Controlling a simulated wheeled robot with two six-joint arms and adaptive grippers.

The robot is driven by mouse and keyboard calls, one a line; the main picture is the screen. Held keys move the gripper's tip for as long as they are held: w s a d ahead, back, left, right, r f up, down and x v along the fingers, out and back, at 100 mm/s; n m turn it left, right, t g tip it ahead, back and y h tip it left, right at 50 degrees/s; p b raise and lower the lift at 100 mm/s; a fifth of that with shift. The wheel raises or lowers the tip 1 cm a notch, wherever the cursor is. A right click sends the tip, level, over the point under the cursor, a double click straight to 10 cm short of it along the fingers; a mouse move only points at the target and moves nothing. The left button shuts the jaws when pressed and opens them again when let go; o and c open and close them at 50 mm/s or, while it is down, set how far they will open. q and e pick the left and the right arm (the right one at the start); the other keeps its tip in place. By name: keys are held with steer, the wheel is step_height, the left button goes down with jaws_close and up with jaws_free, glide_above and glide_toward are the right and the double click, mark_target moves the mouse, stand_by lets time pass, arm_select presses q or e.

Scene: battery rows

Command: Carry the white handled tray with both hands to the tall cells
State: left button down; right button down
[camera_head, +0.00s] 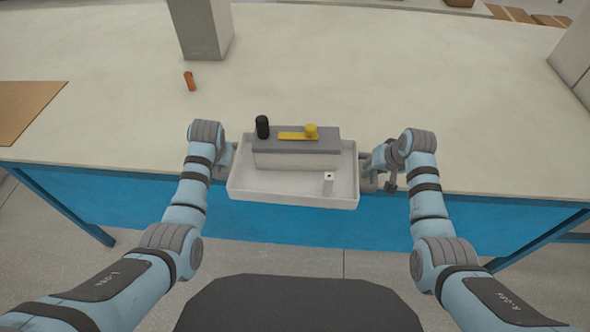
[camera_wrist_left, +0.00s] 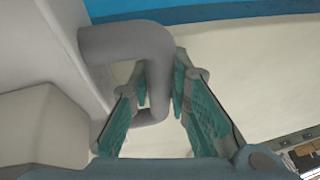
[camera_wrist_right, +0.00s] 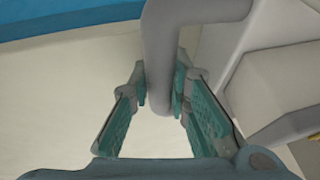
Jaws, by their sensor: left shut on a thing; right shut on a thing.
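The white handled tray (camera_head: 290,197) is held between my two arms at the near edge of the table. A grey-topped block (camera_head: 297,158) stands in it, with a black cylinder (camera_head: 262,127) and a yellow piece (camera_head: 298,135) on top. My left gripper (camera_head: 222,168) is shut on the tray's left handle, a grey bent bar (camera_wrist_left: 150,45). My right gripper (camera_head: 372,172) is shut on the right handle, which shows in the right wrist view (camera_wrist_right: 160,60).
The pale table (camera_head: 320,60) is mostly clear beyond the tray. An orange cylinder (camera_head: 190,82) stands at the back left, near a grey upright block (camera_head: 202,30). A brown board (camera_head: 25,108) lies at the left. A large pale block (camera_head: 574,55) is at the right.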

arm_select(q)
steer(key=shift+r, duration=0.15)
arm_select(e)
steer(key=shift+r, duration=0.15)
